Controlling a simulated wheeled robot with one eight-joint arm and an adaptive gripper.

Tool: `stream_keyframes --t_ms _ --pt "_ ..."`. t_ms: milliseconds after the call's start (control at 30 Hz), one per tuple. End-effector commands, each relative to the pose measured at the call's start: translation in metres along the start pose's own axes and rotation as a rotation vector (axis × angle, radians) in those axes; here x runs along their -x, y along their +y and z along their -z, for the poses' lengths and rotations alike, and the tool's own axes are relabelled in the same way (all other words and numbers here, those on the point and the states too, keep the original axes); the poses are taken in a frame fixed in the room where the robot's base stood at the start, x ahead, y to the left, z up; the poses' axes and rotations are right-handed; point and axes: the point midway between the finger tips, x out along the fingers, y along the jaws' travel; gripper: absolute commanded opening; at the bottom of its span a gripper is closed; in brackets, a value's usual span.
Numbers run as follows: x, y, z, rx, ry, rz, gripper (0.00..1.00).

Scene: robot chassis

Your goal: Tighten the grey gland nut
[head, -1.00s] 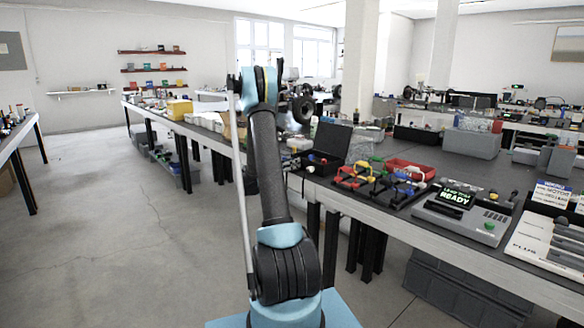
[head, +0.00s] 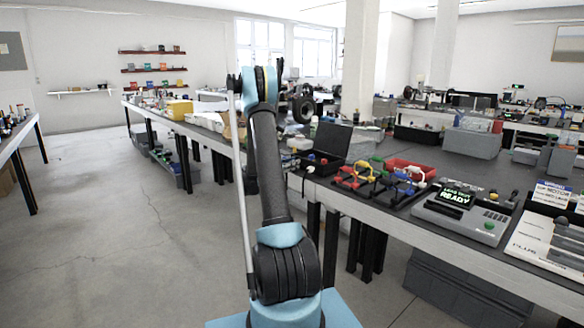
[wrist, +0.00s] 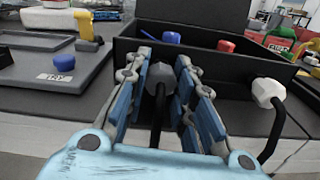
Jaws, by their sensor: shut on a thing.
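The grey gland nut (wrist: 160,76) is a hexagonal piece at the front wall of a black box (wrist: 222,72) in the wrist view. A black cable runs from it toward me. My gripper (wrist: 160,68) is shut on this nut, with one blue-and-grey finger on each side. The fingers hide the sides of the nut, and its thread does not show. A second, paler gland nut (wrist: 268,91) with its own black cable sits on the box to the right, apart from the fingers. In the head view the box (head: 324,150) stands on the bench, with its dark lid raised.
Blue (wrist: 171,38) and red (wrist: 226,46) caps show inside the box. A grey tray (wrist: 55,75) with a blue knob lies to its left. Colourful clamps, a red bin (head: 410,170) and a tester reading READY (head: 462,212) share the bench (head: 370,208). Floor at left is clear.

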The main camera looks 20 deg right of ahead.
Motion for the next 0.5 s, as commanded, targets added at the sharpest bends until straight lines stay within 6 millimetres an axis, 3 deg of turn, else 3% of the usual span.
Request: stream_keyframes --t_ms 500 --pt "0.0018 0.0038 0.0005 -0.196 0.002 -0.007 0.0"
